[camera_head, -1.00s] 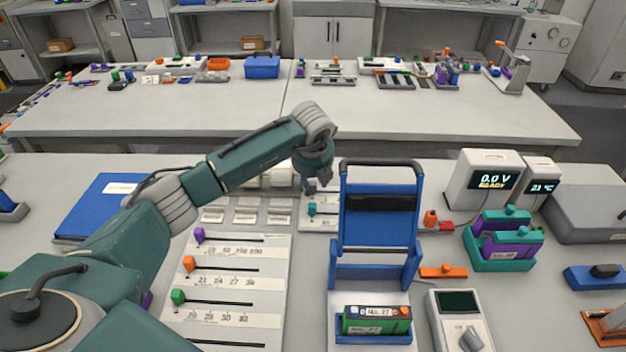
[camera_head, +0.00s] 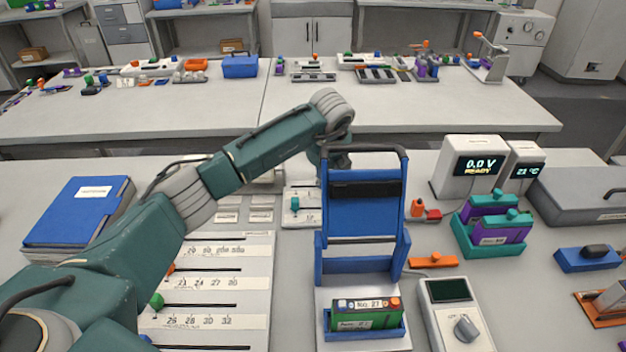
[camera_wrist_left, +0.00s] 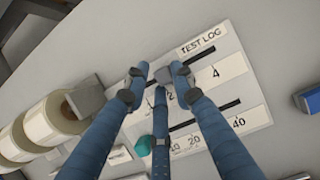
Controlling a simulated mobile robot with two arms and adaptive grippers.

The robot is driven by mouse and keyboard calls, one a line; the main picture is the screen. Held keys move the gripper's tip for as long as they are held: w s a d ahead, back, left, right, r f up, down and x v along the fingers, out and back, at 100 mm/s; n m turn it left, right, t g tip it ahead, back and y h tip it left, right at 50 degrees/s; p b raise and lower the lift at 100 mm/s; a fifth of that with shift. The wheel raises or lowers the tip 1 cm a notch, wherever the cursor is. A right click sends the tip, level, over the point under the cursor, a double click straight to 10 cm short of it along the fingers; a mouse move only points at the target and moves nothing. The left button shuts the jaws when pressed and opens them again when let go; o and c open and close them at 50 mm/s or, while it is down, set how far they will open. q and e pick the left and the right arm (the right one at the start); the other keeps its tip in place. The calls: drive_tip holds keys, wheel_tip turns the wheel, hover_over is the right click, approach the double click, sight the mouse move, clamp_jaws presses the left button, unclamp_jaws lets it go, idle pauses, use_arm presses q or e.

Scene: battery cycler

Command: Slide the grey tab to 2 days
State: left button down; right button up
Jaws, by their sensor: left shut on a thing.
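In the left wrist view the grey tab (camera_wrist_left: 164,76) stands on the upper slot of a white panel (camera_wrist_left: 251,90) labelled TEST LOG. The numbers 2 and 4 are printed under that slot; the tab is close to the 2, but a finger partly covers the marks there. My left gripper (camera_wrist_left: 161,80) is shut on the grey tab, with its blue fingers around it. In the head view my left gripper (camera_head: 336,152) is mostly hidden behind a blue frame. A teal tab (camera_wrist_left: 144,145) sits on the lower slot, marked 20 and 40. My right gripper is not in view.
The blue upright frame (camera_head: 366,219) stands right beside the panel, near my left wrist. A larger slider board (camera_head: 255,295) lies in front. White rolls (camera_wrist_left: 45,115) lie left of the panel in the wrist view. A blue binder (camera_head: 80,215) lies far left.

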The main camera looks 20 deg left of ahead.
use_arm(q)
drive_tip(key=shift+a+r, duration=0.2)
drive_tip(key=shift+a, duration=0.15)
drive_tip(key=c, duration=1.6)
unclamp_jaws()
drive_tip(key=shift+c, duration=0.2)
drive_tip(key=shift+s, duration=0.1)
drive_tip(key=v, duration=1.2)
drive_tip(key=shift+d, duration=0.15)
